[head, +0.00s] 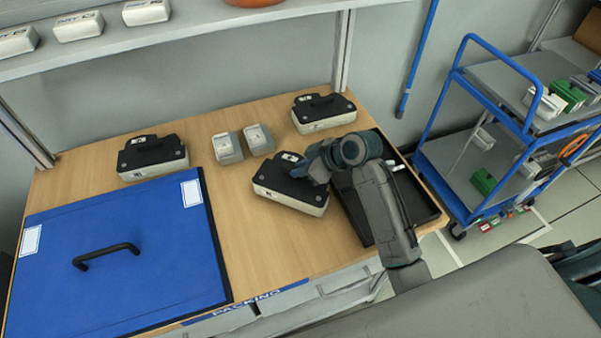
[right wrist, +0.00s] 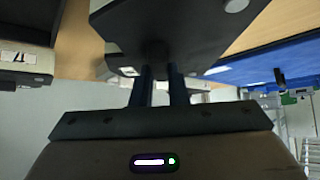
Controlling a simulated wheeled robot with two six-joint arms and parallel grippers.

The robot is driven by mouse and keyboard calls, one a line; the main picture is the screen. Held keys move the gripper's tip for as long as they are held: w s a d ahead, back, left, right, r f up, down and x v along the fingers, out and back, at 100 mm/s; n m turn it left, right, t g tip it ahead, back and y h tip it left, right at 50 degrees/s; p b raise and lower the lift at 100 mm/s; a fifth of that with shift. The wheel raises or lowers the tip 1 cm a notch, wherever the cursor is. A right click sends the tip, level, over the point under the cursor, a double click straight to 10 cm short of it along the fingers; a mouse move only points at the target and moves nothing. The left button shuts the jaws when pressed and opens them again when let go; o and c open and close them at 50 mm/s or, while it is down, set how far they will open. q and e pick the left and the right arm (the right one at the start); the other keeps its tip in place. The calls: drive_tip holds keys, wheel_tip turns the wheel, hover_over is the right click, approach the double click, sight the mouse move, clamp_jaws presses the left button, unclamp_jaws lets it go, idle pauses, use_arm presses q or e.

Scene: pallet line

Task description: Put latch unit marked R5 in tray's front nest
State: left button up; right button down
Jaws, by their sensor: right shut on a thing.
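My right gripper (head: 309,172) is shut on the handle of a latch unit (head: 288,199) with a black top and cream base. That unit is just left of the black tray (head: 432,214), near its edge; I cannot tell whether it touches the table. In the right wrist view my fingers (right wrist: 160,88) reach the unit's dark top (right wrist: 195,35). Two similar units stand on the table, one at the back right (head: 323,117) and one at the left (head: 152,163). Their marks are too small to read. My arm hides much of the tray and its nests. My left gripper is out of view.
A large blue lid (head: 130,290) with a black handle covers the table's left front. Two small grey boxes (head: 227,150) stand mid-table. A shelf (head: 190,28) with white boxes runs above the back. A blue cart (head: 465,150) stands to the right.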

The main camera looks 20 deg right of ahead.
wheel_tip(320, 180, up, 2)
drive_tip(key=shift+w+r+b, duration=0.1)
drive_tip(key=shift+r+b, duration=0.1)
drive_tip(key=shift+b, duration=0.3)
drive_tip(key=s+a+r+b, duration=0.1)
drive_tip(key=s+a+b, duration=0.4)
drive_tip(key=s, duration=1)
drive_tip(key=w+d+r+m+t+h, duration=0.1)
drive_tip(key=w+d+m+h, duration=0.1)
drive_tip(key=w+m, duration=0.1)
drive_tip(key=w+d+m+t+h, duration=0.1)
drive_tip(key=w+d+m+h, duration=0.1)
drive_tip(key=w, duration=0.4)
drive_tip(key=w+d+r+m+h+p, duration=0.1)
drive_tip(key=w+d+m+h, duration=0.1)
drive_tip(key=w+d+m, duration=0.1)
drive_tip(key=shift+w+r+m+t, duration=0.3)
drive_tip(key=shift+w+m+t, duration=0.15)
drive_tip(key=shift+w, duration=0.25)
drive_tip(key=shift+w+d+r+m+h, duration=0.1)
drive_tip(key=shift+w+d+m+h, duration=0.1)
drive_tip(key=shift+d+m+h, duration=0.1)
drive_tip(key=shift+s, duration=0.1)
